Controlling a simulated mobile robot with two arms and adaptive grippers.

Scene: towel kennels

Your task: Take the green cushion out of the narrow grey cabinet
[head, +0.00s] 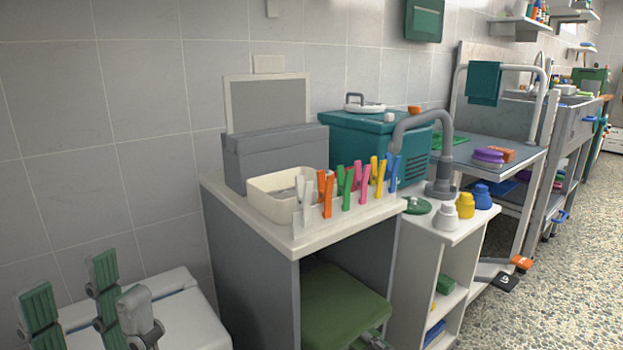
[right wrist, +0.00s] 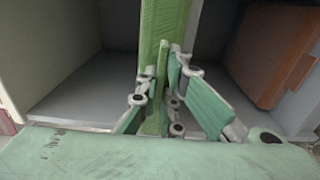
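The narrow grey cabinet (head: 249,265) has a white top and an open front. The green cushion (head: 345,297) lies inside it, with its front edge at the opening. It also shows edge-on in the right wrist view (right wrist: 166,28), upright in that picture, with its near end between the fingers. My right gripper (head: 371,341), mostly cut off at the bottom of the head view, is at the cushion's front edge. In the wrist view its fingers (right wrist: 168,68) close in on the cushion from both sides. My left gripper (head: 70,285) is open and empty at the lower left.
A white tray (head: 270,205) and a row of coloured clothes pegs (head: 345,195) stand on the cabinet top. A white shelf unit (head: 425,255) stands close to its right. A brown-orange object (right wrist: 272,52) is beside the cushion in the wrist view. Open pebbled floor (head: 570,270) lies at right.

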